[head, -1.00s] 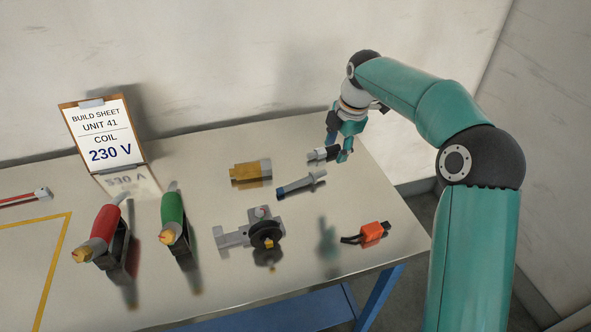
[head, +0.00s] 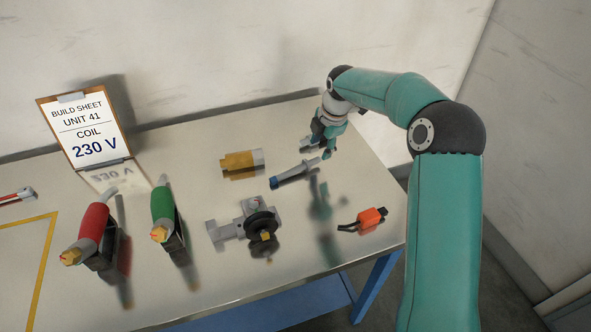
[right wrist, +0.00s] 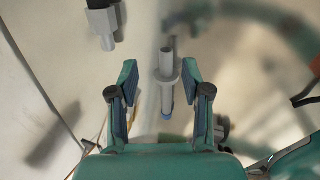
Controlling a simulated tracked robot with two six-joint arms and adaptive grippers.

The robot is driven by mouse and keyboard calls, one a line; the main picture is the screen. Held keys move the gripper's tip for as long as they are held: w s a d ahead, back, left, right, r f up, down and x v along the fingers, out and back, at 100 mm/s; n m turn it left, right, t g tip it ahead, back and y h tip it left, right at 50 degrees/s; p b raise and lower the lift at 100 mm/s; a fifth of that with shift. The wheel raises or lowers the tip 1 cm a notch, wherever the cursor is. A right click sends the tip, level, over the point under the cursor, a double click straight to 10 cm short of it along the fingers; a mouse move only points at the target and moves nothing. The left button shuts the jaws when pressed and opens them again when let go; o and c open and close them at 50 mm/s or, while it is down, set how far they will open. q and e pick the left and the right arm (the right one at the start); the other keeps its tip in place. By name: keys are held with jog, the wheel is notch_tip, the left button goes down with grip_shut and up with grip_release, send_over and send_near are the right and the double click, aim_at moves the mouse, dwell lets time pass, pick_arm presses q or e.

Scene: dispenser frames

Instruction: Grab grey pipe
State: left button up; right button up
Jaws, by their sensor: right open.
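The grey pipe (head: 290,177), a light grey tube with a collar and a blue end, lies on the table. In the right wrist view the pipe (right wrist: 166,95) runs lengthwise between my two spread fingers, with space on both sides. My right gripper (head: 322,150) is open and empty over the pipe's far right end; it also shows in the right wrist view (right wrist: 159,80). I cannot tell its exact height above the pipe. My left gripper is not in view.
A grey-and-black part (head: 307,146) lies close behind the pipe, partly hidden by my gripper; it also shows in the right wrist view (right wrist: 102,22). A yellow-grey cylinder (head: 240,164), grey fixture (head: 228,230), orange connector (head: 370,217) and red and green tools stand around.

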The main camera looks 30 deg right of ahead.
aim_at(318, 158)
jog(key=shift+s+a+p+x, duration=0.1)
jog(key=shift+p+x, duration=0.05)
jog(key=shift+x, duration=0.75)
jog(key=shift+s+a+p+x, duration=0.1)
jog(key=shift+p+x, duration=0.05)
jog(key=shift+x, duration=0.7)
jog(key=shift+s+a+p+x, duration=0.1)
jog(key=shift+s+p+x, duration=0.05)
jog(key=shift+x, duration=0.75)
grip_shut()
